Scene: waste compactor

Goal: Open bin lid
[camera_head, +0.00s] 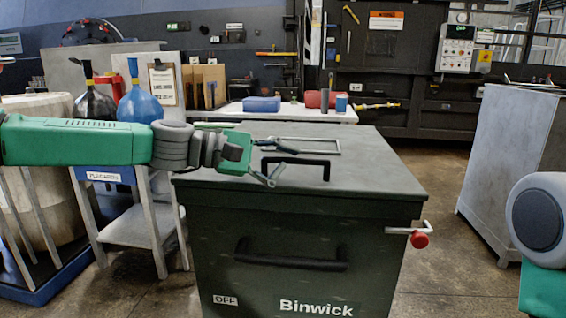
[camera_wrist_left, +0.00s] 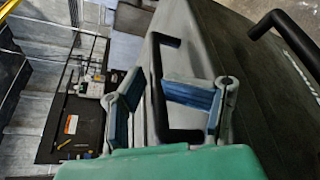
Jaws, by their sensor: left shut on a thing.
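The dark green bin marked "Binwick" (camera_head: 300,245) stands in front of me. Its flat lid (camera_head: 380,180) is down and closed. A black bar handle (camera_head: 328,168) stands up on the lid; it also shows in the left wrist view (camera_wrist_left: 156,70). My left gripper (camera_head: 275,163) reaches in from the left at this handle. In the left wrist view its blue-padded fingers (camera_wrist_left: 155,108) are on either side of the handle bar, shut on it. The exact contact is partly hidden. My right gripper is out of view.
A second black handle (camera_head: 290,262) is on the bin's front. A red-knobbed lever (camera_head: 420,240) sticks out at its right side. A placard stand (camera_head: 105,175) with bottles is close on the left. A grey cabinet (camera_head: 505,150) stands at the right, beyond open floor.

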